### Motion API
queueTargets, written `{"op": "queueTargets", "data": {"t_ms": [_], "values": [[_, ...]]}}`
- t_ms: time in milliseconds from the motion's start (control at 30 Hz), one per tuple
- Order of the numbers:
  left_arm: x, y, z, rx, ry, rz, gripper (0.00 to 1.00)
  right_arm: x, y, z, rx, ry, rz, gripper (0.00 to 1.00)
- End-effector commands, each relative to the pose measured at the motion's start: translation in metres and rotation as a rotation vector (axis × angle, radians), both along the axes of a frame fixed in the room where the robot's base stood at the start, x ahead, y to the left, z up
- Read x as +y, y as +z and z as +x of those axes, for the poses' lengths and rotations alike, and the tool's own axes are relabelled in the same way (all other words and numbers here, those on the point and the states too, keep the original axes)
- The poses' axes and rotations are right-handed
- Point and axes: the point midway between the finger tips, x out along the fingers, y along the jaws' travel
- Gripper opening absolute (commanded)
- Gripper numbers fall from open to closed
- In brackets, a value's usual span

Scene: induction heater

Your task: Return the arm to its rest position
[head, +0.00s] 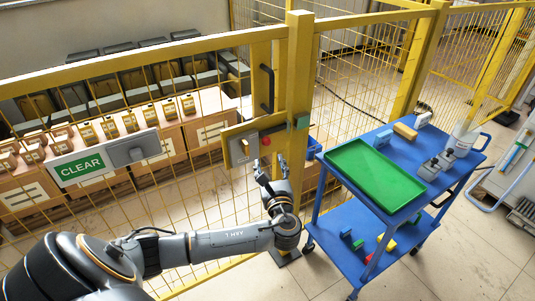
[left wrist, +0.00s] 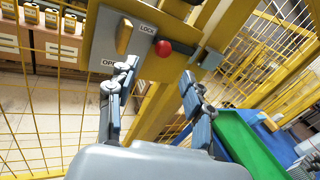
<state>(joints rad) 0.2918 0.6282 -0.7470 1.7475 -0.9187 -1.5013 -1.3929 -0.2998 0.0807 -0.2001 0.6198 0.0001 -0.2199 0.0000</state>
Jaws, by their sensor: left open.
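My left arm comes in from the lower left in the head view. My left gripper (head: 268,166) is open and empty, its fingers pointing up at the yellow latch plate (head: 232,135) on the fence gate. In the left wrist view, the open fingers (left wrist: 158,72) stand apart below the plate (left wrist: 112,30). The plate bears a yellow handle (left wrist: 124,37), LOCK and OPEN labels and a red knob (left wrist: 163,48). I cannot tell whether a finger touches the plate. My right gripper is not in view.
A yellow mesh fence with a thick post (head: 297,100) stands right by my gripper. A blue cart (head: 330,198) with a green tray (head: 375,172) stands to the right. A CLEAR sign (head: 82,168) hangs on the fence at left. Open floor lies in front of the cart.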

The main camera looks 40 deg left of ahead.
Motion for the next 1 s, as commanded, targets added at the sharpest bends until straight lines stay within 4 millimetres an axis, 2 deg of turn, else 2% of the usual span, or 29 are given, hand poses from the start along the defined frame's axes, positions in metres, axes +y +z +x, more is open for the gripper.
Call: {"op": "queueTargets", "data": {"t_ms": [100,233,800,867,900,967,1000], "values": [[-0.011,-0.001,-0.011,0.001,-0.001,-0.002,0.51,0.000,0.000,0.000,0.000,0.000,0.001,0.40],[-0.016,0.000,-0.016,-0.001,0.002,-0.001,0.51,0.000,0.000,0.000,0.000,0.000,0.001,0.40],[-0.016,-0.002,-0.016,0.001,0.000,-0.004,0.51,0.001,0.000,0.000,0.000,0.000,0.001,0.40],[-0.016,-0.010,-0.016,0.009,-0.002,-0.022,0.51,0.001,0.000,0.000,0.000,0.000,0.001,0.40],[-0.015,-0.022,-0.015,0.020,-0.006,-0.045,0.51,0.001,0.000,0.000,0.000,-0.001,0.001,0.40],[-0.014,-0.047,-0.014,0.041,-0.010,-0.104,0.51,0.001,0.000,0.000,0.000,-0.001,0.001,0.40],[-0.013,-0.070,-0.014,0.059,-0.012,-0.159,0.51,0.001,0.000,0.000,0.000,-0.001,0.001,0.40]]}}
